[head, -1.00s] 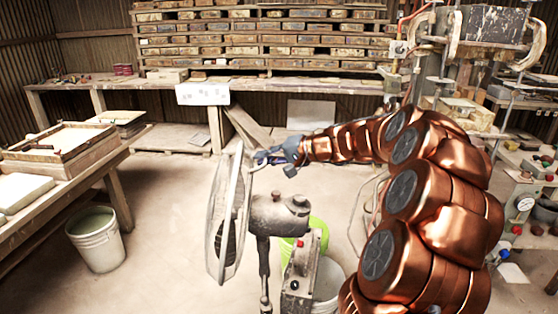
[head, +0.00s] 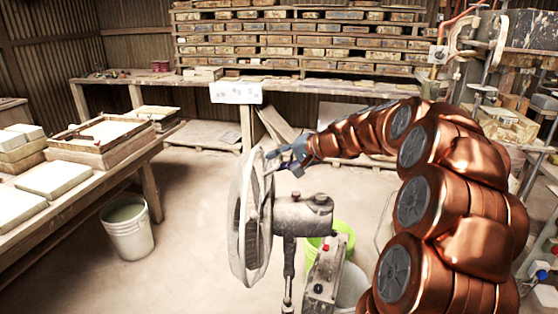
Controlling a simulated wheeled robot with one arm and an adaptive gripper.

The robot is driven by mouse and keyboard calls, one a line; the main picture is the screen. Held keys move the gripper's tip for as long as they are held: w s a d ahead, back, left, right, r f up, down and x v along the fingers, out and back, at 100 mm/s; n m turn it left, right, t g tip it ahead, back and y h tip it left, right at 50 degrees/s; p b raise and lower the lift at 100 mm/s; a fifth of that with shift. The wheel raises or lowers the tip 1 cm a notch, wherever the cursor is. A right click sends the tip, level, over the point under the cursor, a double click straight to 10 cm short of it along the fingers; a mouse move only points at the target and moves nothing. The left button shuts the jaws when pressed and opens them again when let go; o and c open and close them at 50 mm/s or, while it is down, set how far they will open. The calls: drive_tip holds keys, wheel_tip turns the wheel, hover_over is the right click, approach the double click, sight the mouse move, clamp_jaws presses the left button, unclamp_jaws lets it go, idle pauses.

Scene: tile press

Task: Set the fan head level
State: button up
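A grey, worn pedestal fan stands in the middle of the head view. Its round wire cage (head: 250,222) is seen nearly edge-on and faces left, its top leaning slightly right. The motor housing (head: 303,214) sits behind the cage on a thin pole (head: 289,262). My gripper (head: 275,158) reaches in from the right at the cage's upper rear rim. Its fingertips are at or very close to the rim; I cannot tell whether they touch or grip it. The fan's base is out of view.
A control box with a red button (head: 327,265) stands right of the pole, before a green bucket (head: 343,236). A white bucket (head: 127,228) stands by the left workbench (head: 92,207). A tile rack (head: 300,42) lines the back. The floor left of the fan is clear.

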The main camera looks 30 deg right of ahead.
drive_tip(key=shift+r, duration=0.1)
drive_tip(key=v, duration=1.2)
idle(0.4)
drive_tip(key=s+a+f+n+g, duration=0.2)
drive_tip(key=s+a+f, duration=0.15)
drive_tip(key=a, duration=0.35)
drive_tip(key=s+a+f+n+g, duration=0.1)
drive_tip(key=s+a+f+g, duration=0.25)
drive_tip(key=a, duration=0.35)
drive_tip(key=s+a+f+n+g, duration=0.2)
drive_tip(key=s+a+f, duration=0.1)
drive_tip(key=s+a, duration=0.3)
drive_tip(key=s+f+n+g+h, duration=0.2)
drive_tip(key=s+f, duration=0.3)
drive_tip(key=s, duration=0.5)
drive_tip(key=s+a+f+n+g+h, duration=0.1)
drive_tip(key=s+f+h, duration=0.3)
drive_tip(key=s, duration=0.7)
drive_tip(key=shift+a+f+n+g, duration=0.2)
drive_tip(key=shift+f+n+g, duration=0.2)
drive_tip(key=shift+f+g, duration=0.25)
